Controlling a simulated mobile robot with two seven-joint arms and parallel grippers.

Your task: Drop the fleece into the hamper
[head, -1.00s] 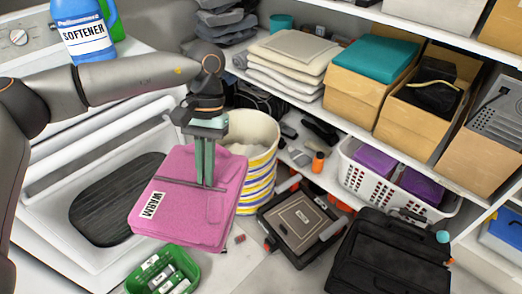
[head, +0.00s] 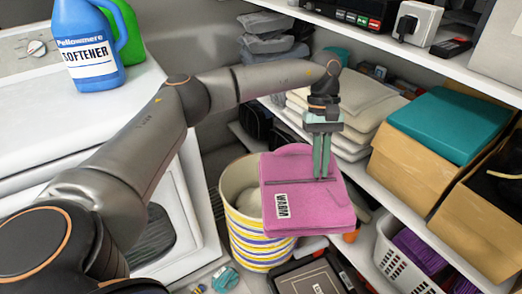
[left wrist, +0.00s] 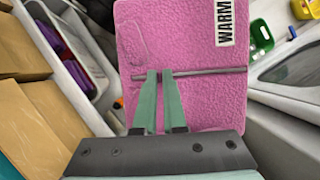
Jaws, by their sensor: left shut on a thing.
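The fleece (head: 305,212) is a folded pink bundle with a white WARM label. My left gripper (head: 321,174) is shut on it from above and holds it up, roughly flat. The fleece (left wrist: 190,40) also fills the middle of the left wrist view, with the green fingers of my left gripper (left wrist: 158,78) pressed at its dark zip line. The hamper (head: 262,243) is a round basket with yellow, white and blue stripes. The fleece hides the right part of its opening, and the left part of the opening shows. My right gripper is not in view.
A washer with a softener bottle (head: 88,45) stands at left. Shelves at right hold folded towels (head: 372,118), cardboard boxes (head: 412,180) and a white basket (head: 392,258). The shelf edge is close to the fleece's right side.

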